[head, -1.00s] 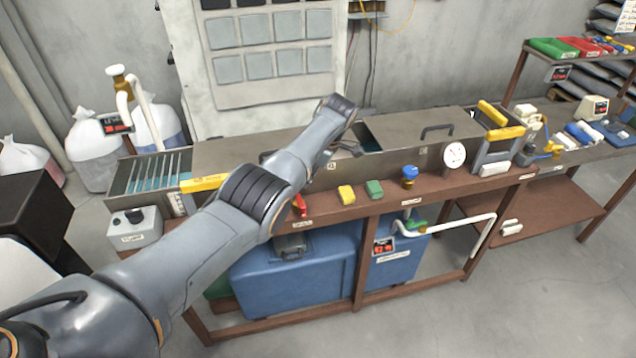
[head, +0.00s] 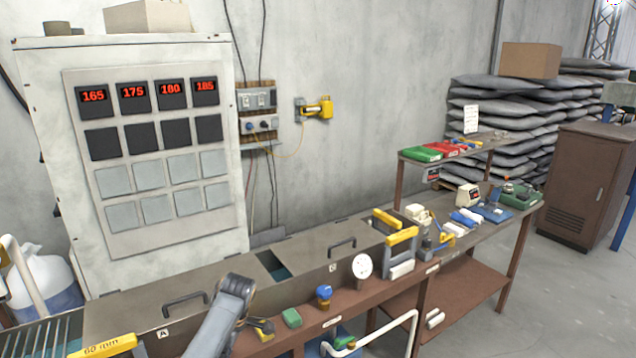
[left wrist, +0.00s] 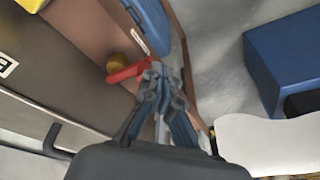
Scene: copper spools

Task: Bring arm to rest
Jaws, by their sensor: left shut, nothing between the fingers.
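My left arm comes in from the bottom of the head view, with its wrist over the front edge of the long metal tank (head: 300,258). My left gripper (left wrist: 158,75) is shut and empty in the left wrist view, its fingers pointing toward the brown bench ledge (left wrist: 185,30). A red handle (left wrist: 128,72) with a brass-coloured part shows right beside the fingertips; I cannot tell whether they touch. In the head view the wrist hides most of this gripper. My right gripper is in neither view.
A control cabinet (head: 50,130) with lit red readouts stands behind. Clear floor (head: 560,290) lies at the right.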

